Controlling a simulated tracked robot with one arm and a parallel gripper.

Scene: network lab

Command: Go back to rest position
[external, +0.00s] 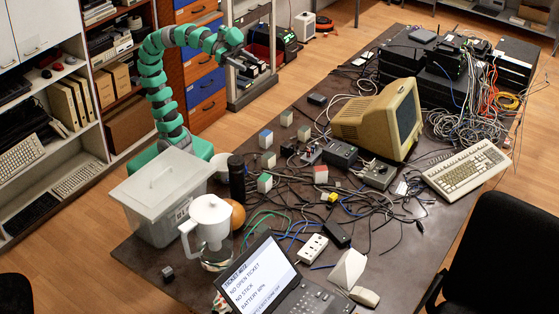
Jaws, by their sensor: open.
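My green segmented arm rises beside the left edge of the dark table, curves over at the top and reaches right. My gripper (250,68) hangs at its end, above and beyond the table's far left side. It is small in the picture; the jaws are open and I see nothing between them. It is apart from the objects on the table (150,262).
Near my base are a lidded plastic bin (165,190), a white jug (208,222) and a dark cylinder (237,178). Small cubes, tangled cables, a beige monitor (380,115), a keyboard (466,168) and a laptop (262,280) crowd the table. Shelves (60,125) and drawers (205,85) stand behind.

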